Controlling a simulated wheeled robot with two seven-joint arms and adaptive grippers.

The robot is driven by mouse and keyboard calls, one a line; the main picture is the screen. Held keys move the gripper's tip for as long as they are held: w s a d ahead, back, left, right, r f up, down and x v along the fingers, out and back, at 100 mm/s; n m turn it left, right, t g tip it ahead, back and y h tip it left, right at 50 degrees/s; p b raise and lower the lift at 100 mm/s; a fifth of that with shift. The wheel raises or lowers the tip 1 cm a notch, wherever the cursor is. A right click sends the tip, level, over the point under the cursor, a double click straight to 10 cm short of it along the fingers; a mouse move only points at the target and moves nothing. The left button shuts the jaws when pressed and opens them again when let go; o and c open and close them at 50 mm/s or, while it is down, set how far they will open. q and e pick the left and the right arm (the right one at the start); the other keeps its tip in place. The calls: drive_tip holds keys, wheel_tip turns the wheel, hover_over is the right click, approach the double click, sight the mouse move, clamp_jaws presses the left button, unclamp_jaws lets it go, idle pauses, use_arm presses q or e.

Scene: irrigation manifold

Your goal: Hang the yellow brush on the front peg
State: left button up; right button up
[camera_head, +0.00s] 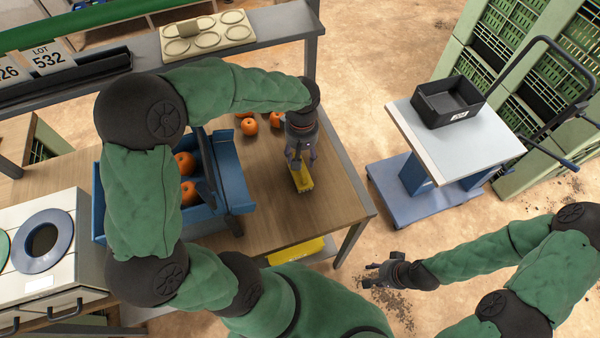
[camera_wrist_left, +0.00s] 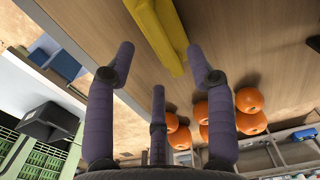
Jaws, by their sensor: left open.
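The yellow brush (camera_head: 302,180) lies on the wooden table (camera_head: 270,215), near its right side. My left gripper (camera_head: 301,160) is open, pointing down over the brush's far end. In the left wrist view the brush (camera_wrist_left: 158,30) extends up from between the spread fingers of my left gripper (camera_wrist_left: 160,62). The brush looks apart from the fingers, with nothing held. My right gripper (camera_head: 372,275) hangs over the floor right of the table, too small to tell whether its jaws are open. I cannot make out the front peg in either view.
Several oranges (camera_head: 249,127) lie on the table beyond my left gripper. A blue crate (camera_head: 232,175) with oranges stands left of the brush. A cart (camera_head: 470,140) with a black bin (camera_head: 448,105) stands at right. A yellow container (camera_head: 298,250) sits below the table's front edge.

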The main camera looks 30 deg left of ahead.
use_arm(q)
wheel_tip(320, 180, down, 5)
drive_tip(key=shift+s+d+r+b, duration=0.1)
drive_tip(key=shift+s+b, duration=0.05)
drive_tip(key=shift+b, duration=0.55)
clamp_jaws()
drive_tip(key=shift+r, duration=0.5)
wheel_tip(320, 180, up, 2)
drive_tip(key=shift+r+p, duration=0.2)
drive_tip(key=shift+p, duration=0.45)
drive_tip(key=s+r, duration=0.1)
drive_tip(key=s+d+r+p, duration=0.1)
drive_tip(key=r, duration=0.1)
drive_tip(key=s+d+r, duration=0.1)
drive_tip(key=r, duration=0.1)
drive_tip(key=shift+s+d, duration=0.1)
drive_tip(key=shift+s, duration=0.15)
drive_tip(key=s+d+r+p, duration=0.2)
drive_tip(key=s+d+r, duration=0.2)
drive_tip(key=s, duration=0.4)
drive_tip(key=shift+s+d+r, duration=0.25)
drive_tip(key=shift+s+d, duration=0.05)
drive_tip(key=shift+d, duration=0.25)
